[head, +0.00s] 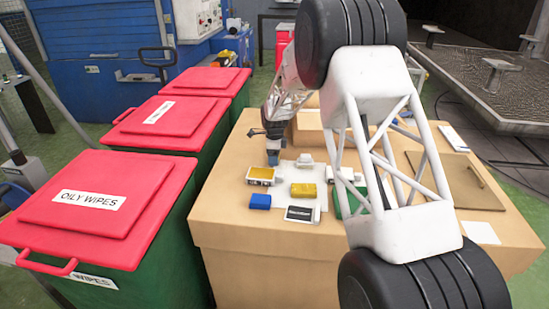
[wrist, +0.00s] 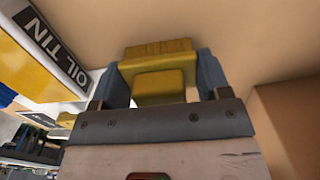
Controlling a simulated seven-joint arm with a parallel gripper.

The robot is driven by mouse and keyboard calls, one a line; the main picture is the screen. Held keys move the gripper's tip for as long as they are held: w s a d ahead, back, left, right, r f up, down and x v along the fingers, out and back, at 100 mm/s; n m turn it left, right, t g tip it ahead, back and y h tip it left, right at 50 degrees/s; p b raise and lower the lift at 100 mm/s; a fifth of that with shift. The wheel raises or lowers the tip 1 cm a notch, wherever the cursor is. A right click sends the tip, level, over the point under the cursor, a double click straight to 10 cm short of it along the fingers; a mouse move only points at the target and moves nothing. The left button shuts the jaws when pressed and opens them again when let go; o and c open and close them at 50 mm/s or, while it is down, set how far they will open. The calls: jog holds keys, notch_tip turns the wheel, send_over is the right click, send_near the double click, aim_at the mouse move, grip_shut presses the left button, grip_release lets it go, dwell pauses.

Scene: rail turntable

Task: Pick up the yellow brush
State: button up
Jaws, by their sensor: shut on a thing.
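The yellow brush (wrist: 157,88) is between the two blue fingers of my gripper (wrist: 165,72) in the wrist view. The gripper is shut on it. Its ribbed part faces the far side and a smooth block shows nearer. In the head view my gripper (head: 272,157) points down over the left part of the cardboard-coloured table, behind an open tin. The brush cannot be made out there. Whether it still touches the tabletop is unclear.
The open yellow-and-white tin (head: 260,181), marked OIL TIN in the wrist view (wrist: 45,50), stands close to my gripper. A yellow block (head: 303,190), a blue block (head: 260,201) and a black label plate (head: 299,213) lie nearby. A brown board (head: 460,185) lies right. Red-lidded bins (head: 90,200) stand left.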

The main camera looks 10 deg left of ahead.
jog(key=shift+c, duration=0.4)
jog(key=shift+r, duration=0.1)
jog(key=shift+r, duration=0.75)
notch_tip(320, 180, up, 2)
jog(key=shift+r, duration=0.1)
jog(key=s+d, duration=0.1)
jog(key=s, duration=0.4)
jog(key=s+d, duration=0.2)
jog(key=s, duration=0.3)
jog(key=s+d+r, duration=0.1)
jog(key=s+d, duration=0.1)
jog(key=s, duration=0.3)
jog(key=shift+s+r, duration=0.1)
jog(key=o, duration=0.3)
jog(key=shift+c, duration=0.6)
